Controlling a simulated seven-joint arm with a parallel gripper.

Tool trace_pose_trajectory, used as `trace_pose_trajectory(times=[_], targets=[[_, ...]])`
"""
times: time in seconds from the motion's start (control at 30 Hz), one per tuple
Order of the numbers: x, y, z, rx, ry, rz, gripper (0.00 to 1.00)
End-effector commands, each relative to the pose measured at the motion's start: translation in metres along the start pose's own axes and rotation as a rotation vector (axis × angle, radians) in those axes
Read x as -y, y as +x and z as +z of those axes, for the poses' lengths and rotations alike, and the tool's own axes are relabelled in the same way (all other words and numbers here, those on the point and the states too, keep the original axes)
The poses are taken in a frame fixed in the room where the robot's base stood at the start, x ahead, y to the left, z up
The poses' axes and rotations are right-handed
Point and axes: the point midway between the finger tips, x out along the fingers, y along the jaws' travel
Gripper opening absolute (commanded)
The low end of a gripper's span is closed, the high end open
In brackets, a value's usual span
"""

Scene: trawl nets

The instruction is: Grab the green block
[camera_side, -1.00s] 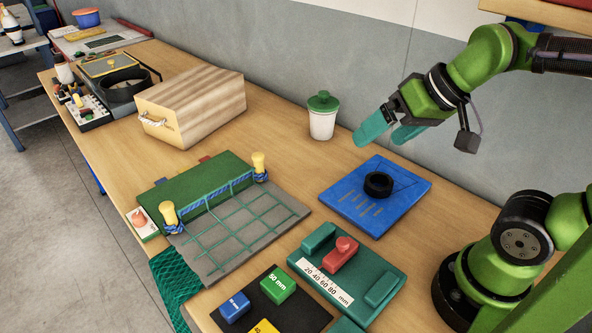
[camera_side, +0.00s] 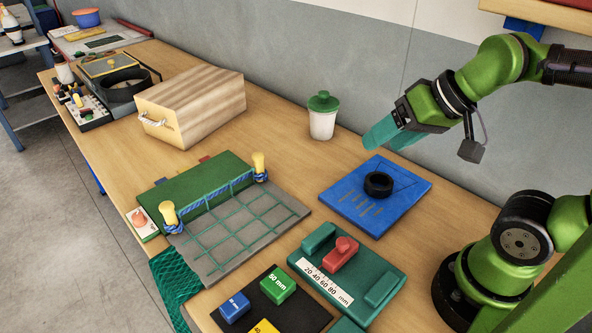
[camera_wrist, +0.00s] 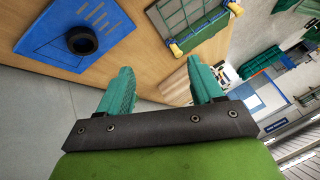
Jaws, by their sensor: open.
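The green block (camera_side: 278,286), marked 50 mm, sits on a black board (camera_side: 300,314) at the front of the bench in the side view. A blue block (camera_side: 235,307) and a partly cut-off yellow block (camera_side: 264,327) are on the same board. My gripper (camera_side: 375,142) has teal fingers and is open and empty. It is in the air above the blue board, far behind and to the right of the green block. The wrist view shows the fingers of my gripper (camera_wrist: 163,88) spread apart with nothing between them. The green block is not visible in the wrist view.
A teal gauge board (camera_side: 385,262) with a red slider (camera_side: 341,253) stands right of the blocks. The blue board (camera_side: 410,193) carries a black ring (camera_side: 378,184). A netting board (camera_side: 215,262) with yellow posts, a green-lidded cup (camera_side: 322,122) and a wooden box (camera_side: 205,97) stand further back.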

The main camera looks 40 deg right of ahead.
Motion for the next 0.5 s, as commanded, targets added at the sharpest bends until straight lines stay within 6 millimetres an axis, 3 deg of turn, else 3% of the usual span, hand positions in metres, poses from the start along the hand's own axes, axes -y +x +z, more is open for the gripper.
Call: trace_pose_trajectory(times=[0.23, 0.5], targets=[[0.014, 0.016, -0.025, 0.022, -0.167, 0.101, 0.66], [0.071, 0.069, -0.071, 0.039, -0.552, 0.221, 0.66]])
